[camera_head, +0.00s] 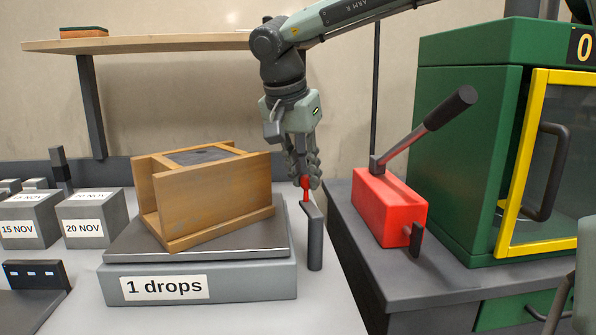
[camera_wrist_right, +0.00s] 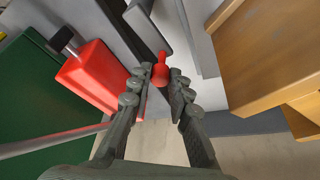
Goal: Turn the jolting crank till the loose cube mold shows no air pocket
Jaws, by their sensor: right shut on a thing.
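The wooden cube mold (camera_head: 215,199) sits on the dark top plate (camera_head: 135,240) of the jolting table (camera_head: 240,283), tilted in the head view. Grey concrete (camera_head: 203,156) shows in its open top; whether it has an air pocket I cannot tell. The table's label (camera_head: 164,287) reads "1 drops". The crank (camera_head: 315,236) is a dark arm at the table's right side with a red knob (camera_wrist_right: 160,74). My right gripper (camera_head: 306,181) points down and is shut on the red knob, with fingers on both sides of it in the wrist view. My left gripper is not in view.
A red box with a long lever (camera_head: 390,206) stands right of the crank on a dark counter (camera_head: 400,278), beside a green cabinet with a yellow-framed door (camera_head: 520,165). Dated grey cubes (camera_head: 90,220) stand at left. A shelf (camera_head: 150,45) hangs behind.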

